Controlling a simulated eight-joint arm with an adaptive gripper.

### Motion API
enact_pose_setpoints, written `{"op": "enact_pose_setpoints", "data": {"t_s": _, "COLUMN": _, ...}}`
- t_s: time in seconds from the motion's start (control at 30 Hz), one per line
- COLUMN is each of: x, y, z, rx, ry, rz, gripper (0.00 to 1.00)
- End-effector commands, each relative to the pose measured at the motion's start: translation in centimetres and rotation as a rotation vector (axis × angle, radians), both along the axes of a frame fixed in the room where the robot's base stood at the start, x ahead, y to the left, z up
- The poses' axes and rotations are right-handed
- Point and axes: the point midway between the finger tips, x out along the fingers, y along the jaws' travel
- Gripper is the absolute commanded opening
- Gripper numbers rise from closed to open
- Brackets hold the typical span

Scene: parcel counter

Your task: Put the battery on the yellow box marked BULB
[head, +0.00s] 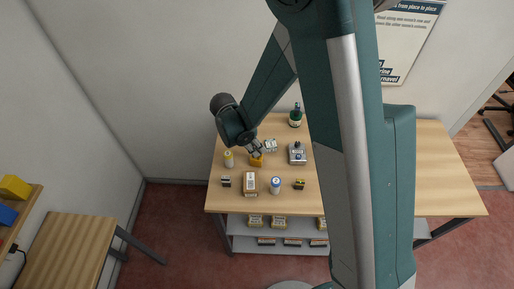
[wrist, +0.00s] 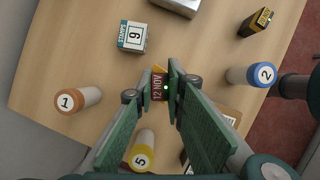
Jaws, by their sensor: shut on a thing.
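My gripper (wrist: 160,88) is shut on a small dark red piece marked 12 NOV (wrist: 158,91), between its fingertips. In the head view my gripper (head: 256,152) is low over the table, right at a small orange-yellow thing (head: 256,161). A bit of yellow (wrist: 160,69) shows just beyond the held piece in the wrist view; I cannot tell whether they are one thing. No BULB marking is readable. A black and yellow block (wrist: 258,22) with a green spot lies apart at the front right (head: 299,184); I cannot tell whether it is the battery.
Numbered cylinders stand around: orange 1 (wrist: 75,100), blue 2 (wrist: 250,75) and yellow 5 (wrist: 142,150). A white and teal box (wrist: 132,37) and a grey device (head: 297,153) are near. A green bottle (head: 295,117) stands at the back. The table's right part (head: 440,180) is clear.

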Motion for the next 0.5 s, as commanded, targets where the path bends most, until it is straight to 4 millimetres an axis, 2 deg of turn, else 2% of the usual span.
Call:
{"op": "enact_pose_setpoints", "data": {"t_s": 0.37, "x": -0.01, "y": -0.01, "z": -0.35, "rx": 0.0, "ry": 0.0, "rz": 0.0, "gripper": 0.0}}
{"op": "enact_pose_setpoints", "data": {"t_s": 0.4, "x": -0.01, "y": 0.0, "z": -0.34, "rx": 0.0, "ry": 0.0, "rz": 0.0, "gripper": 0.16}}
{"op": "enact_pose_setpoints", "data": {"t_s": 0.5, "x": -0.01, "y": -0.01, "z": -0.27, "rx": 0.0, "ry": 0.0, "rz": 0.0, "gripper": 0.28}}
